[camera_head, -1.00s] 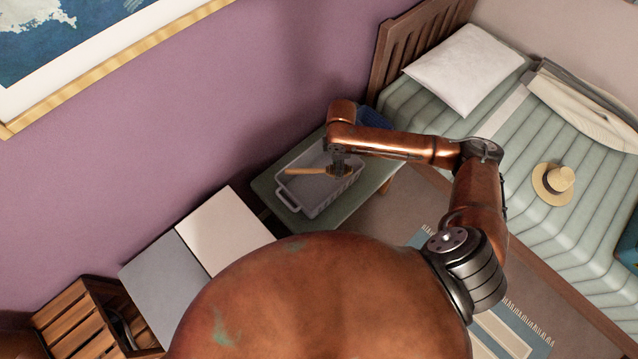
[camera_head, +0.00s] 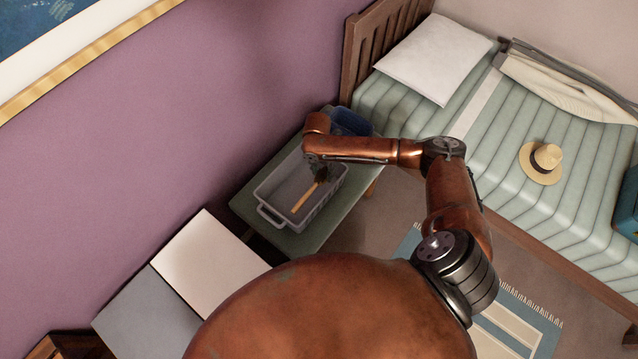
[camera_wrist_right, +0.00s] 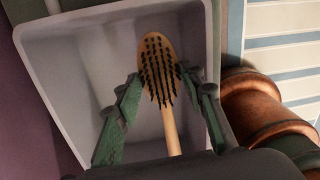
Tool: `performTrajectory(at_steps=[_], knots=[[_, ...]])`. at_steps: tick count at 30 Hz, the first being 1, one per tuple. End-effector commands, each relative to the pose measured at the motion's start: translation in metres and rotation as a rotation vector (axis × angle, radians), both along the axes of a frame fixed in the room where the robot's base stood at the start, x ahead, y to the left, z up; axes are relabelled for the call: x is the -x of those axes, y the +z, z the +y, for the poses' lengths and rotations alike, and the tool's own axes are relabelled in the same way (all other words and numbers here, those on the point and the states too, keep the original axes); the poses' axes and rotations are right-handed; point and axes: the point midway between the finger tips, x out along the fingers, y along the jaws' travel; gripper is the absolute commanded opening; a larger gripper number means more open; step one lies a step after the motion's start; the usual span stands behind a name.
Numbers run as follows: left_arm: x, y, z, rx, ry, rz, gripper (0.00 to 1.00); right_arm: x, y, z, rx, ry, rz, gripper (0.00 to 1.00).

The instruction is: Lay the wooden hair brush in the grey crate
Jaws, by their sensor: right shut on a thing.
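The grey crate (camera_head: 263,196) stands on a green bench beside the purple wall; its inner wall (camera_wrist_right: 75,105) fills much of the right wrist view. The wooden hair brush (camera_head: 304,199) is over the crate's inside, its handle pointing toward the near side. In the right wrist view its bristled head (camera_wrist_right: 159,70) faces the camera. My right gripper (camera_head: 320,175) is shut on the brush; its green fingers (camera_wrist_right: 160,95) flank it in the wrist view. I cannot tell whether the brush touches the crate floor. My left gripper is not in view.
A dark blue container (camera_head: 352,122) stands behind the crate on the green bench (camera_head: 318,228). A bed with a pillow (camera_head: 433,58) and a straw hat (camera_head: 541,162) is at the right. A white and grey surface (camera_head: 208,255) lies nearer, at the left.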

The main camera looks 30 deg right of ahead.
Motion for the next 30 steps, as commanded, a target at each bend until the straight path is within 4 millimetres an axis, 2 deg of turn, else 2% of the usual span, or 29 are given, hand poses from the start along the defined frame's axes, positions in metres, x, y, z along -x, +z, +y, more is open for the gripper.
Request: performTrajectory(at_steps=[1,3,11,19,30], knots=[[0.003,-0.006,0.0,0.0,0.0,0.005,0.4,0.001,-0.015,0.0,0.0,-0.001,0.003,0.12],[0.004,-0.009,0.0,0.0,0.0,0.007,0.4,0.001,-0.026,0.0,0.0,-0.001,0.003,0.12],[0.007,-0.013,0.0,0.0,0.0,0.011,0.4,0.0,-0.043,0.0,0.0,-0.001,0.0,0.12],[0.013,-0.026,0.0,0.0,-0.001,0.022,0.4,0.001,-0.085,0.0,0.001,-0.001,0.003,0.12],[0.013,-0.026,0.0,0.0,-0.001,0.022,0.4,0.0,-0.089,0.0,0.001,-0.001,-0.001,0.12]])
